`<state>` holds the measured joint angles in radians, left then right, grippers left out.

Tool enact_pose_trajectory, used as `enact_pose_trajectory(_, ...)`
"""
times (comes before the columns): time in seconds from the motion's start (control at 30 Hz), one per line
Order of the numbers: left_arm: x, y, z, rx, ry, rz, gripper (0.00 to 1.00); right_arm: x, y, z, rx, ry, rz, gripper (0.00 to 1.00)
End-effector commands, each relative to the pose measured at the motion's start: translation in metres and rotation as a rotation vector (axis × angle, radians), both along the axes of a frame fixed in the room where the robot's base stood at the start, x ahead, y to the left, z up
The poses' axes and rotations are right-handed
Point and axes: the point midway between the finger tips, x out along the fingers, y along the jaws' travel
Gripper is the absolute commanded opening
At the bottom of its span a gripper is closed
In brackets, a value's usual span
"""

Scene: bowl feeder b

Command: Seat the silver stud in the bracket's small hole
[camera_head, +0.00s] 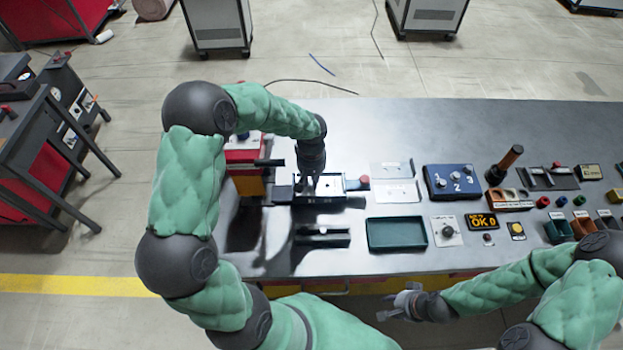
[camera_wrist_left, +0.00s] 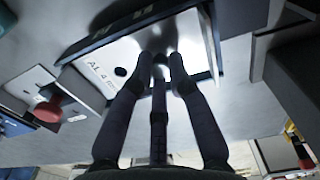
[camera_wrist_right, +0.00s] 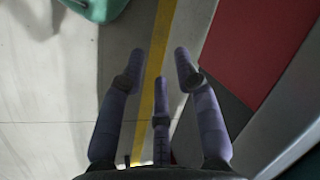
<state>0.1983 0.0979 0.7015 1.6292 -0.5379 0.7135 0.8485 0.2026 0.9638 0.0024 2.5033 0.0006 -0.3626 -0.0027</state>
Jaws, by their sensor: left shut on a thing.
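My left gripper (camera_head: 309,188) is shut low over a white plate, which I take to be the bracket (camera_head: 328,181), lying in a dark-framed fixture. In the left wrist view, the fingertips (camera_wrist_left: 161,62) are drawn together at the plate's surface. The stud is mostly hidden between them; only a small bright patch shows there, and I cannot tell how deep it sits. The plate (camera_wrist_left: 105,60) shows printed lettering and one dark round hole (camera_wrist_left: 120,71) beside the fingers. My right gripper (camera_head: 402,300) is open and empty, off the table's front edge; its fingers (camera_wrist_right: 160,62) show spread apart.
A red-topped block (camera_head: 245,155) stands left of the fixture. A red knob (camera_head: 364,182) sits at its right end. Right of it are pale plates (camera_head: 397,191), a green tray (camera_head: 397,233) and a blue numbered panel (camera_head: 455,182). A dark block (camera_head: 322,236) lies in front.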

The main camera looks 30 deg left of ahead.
Motion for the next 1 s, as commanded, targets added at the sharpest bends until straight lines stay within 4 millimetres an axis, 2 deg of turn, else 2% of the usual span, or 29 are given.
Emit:
enact_pose_trajectory(0.33, 0.000, 0.000, -0.007, 0.000, 0.000, 0.000, 0.00, 0.000, 0.000, -0.006, 0.000, 0.000, 0.000, 0.32)
enact_pose_trajectory(0.37, 0.000, 0.000, -0.006, 0.000, 0.000, 0.000, 0.24, 0.000, 0.000, -0.005, 0.000, 0.000, 0.000, 0.32)
enact_pose_trajectory(0.43, 0.000, 0.000, -0.006, 0.000, 0.000, 0.000, 0.43, 0.000, 0.000, -0.005, 0.000, 0.000, 0.000, 0.32)
enact_pose_trajectory(0.47, 0.000, 0.000, -0.006, 0.000, 0.000, 0.000, 0.46, 0.000, 0.000, -0.005, 0.000, 0.000, 0.000, 0.32)
enact_pose_trajectory(0.83, 0.000, 0.000, -0.003, 0.001, -0.001, 0.000, 0.46, 0.000, 0.000, -0.005, 0.000, 0.000, 0.000, 0.32)
enact_pose_trajectory(1.0, 0.001, 0.000, 0.017, 0.001, -0.005, 0.000, 0.46, 0.000, 0.000, -0.005, 0.000, 0.000, 0.000, 0.32)
